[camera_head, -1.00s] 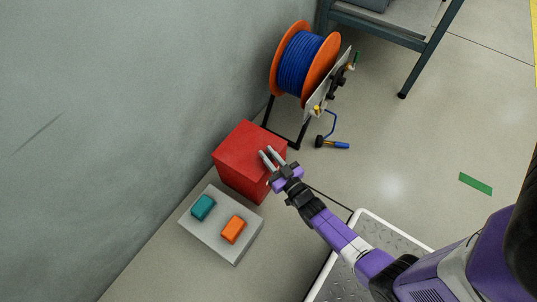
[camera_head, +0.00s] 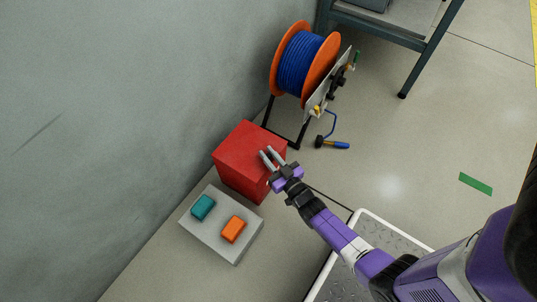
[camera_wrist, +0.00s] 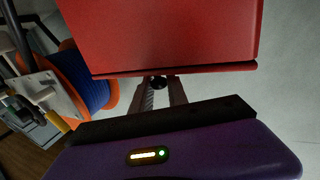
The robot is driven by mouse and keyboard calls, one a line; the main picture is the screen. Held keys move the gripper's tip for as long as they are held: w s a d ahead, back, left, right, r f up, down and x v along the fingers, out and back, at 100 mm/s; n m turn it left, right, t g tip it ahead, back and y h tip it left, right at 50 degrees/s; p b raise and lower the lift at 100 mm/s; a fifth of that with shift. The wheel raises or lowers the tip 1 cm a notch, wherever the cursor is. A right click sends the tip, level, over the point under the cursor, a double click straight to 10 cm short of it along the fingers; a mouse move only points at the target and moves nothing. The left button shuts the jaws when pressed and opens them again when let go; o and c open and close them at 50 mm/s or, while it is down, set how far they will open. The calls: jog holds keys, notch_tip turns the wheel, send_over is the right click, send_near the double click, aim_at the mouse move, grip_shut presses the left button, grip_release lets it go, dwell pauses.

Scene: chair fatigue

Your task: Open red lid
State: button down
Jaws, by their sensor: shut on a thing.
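The red box stands on the floor against the wall, with its flat red lid (camera_head: 240,142) on top, looking closed. My gripper (camera_head: 267,157) reaches to the lid's right edge from the lower right. In the wrist view the red lid (camera_wrist: 170,35) fills the top, with its edge facing me. A small dark knob (camera_wrist: 158,82) sits just below that edge, between the two grey fingers of my gripper (camera_wrist: 161,90). The fingers are shut on the knob. The inside of the box is hidden.
A grey block with a teal button (camera_head: 203,207) and an orange button (camera_head: 233,229) lies in front of the box. An orange reel with blue cable (camera_head: 300,65) stands behind it. A dark-legged table (camera_head: 390,32) is at the back. Open floor lies to the right.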

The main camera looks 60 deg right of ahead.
aim_at(257, 152)
jog(key=shift+r, duration=0.1)
jog(key=r+g+p, duration=0.1)
jog(key=r+p, duration=0.1)
jog(key=p, duration=0.2)
jog(key=shift+w+r+n, duration=0.2)
jog(key=shift+n, duration=0.1)
jog(key=r+p, duration=0.1)
jog(key=p, duration=0.1)
jog(key=w+r+g+p, duration=0.1)
jog(key=p, duration=0.2)
jog(key=r+g+y+p, duration=0.1)
jog(key=r+p, duration=0.1)
jog(key=p, duration=0.1)
jog(key=shift+w+a+n, duration=0.1)
jog(key=shift+w+n, duration=0.2)
jog(key=shift+n, duration=0.1)
jog(key=w+r+n+g+p, duration=0.1)
jog(key=w+r+g, duration=0.3)
jog(key=w, duration=0.4)
jog(key=w+r+n+g+p, duration=0.1)
jog(key=w+r+g+p, duration=0.2)
jog(key=w+g, duration=0.4)
jog(key=shift+w+a+r+n+y, duration=0.35)
jog(key=shift+w+r, duration=0.4)
jog(key=shift+w, duration=0.45)
jog(key=shift+d, duration=0.1)
